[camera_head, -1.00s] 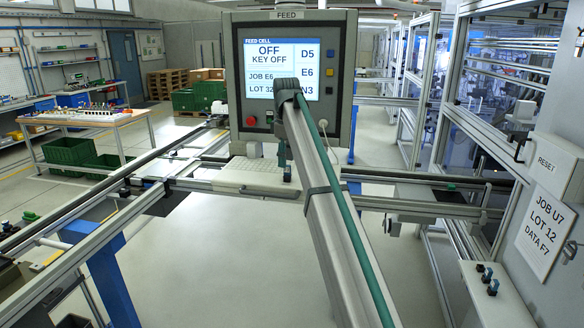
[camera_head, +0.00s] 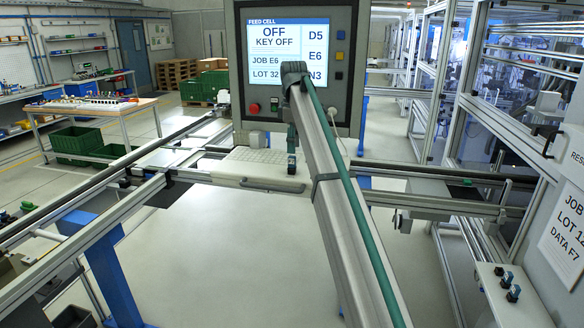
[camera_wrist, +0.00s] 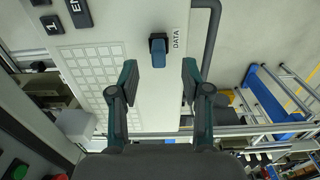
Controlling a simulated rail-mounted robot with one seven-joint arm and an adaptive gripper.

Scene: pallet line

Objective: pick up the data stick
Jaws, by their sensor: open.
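The data stick (camera_wrist: 158,54) is blue and stands in a black socket beside the printed word DATA on the light keyboard panel (camera_wrist: 150,110). My gripper (camera_wrist: 158,75) is open in the wrist view, its teal fingers apart to the left and right. The stick shows between and just past the fingertips, with no visible contact. In the head view the stick (camera_head: 291,158) and its dark socket sit on the keyboard shelf (camera_head: 240,172). My gripper (camera_head: 291,145) hangs close above it there, partly hidden by my arm.
The feed cell screen (camera_head: 287,50) stands behind the shelf and reads OFF, KEY OFF, JOB E6. A shelf handle (camera_wrist: 208,45) lies right of the DATA label. Several small blue-topped black pieces (camera_head: 507,280) stand on a right-hand ledge. Rails (camera_head: 440,205) run beside the shelf.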

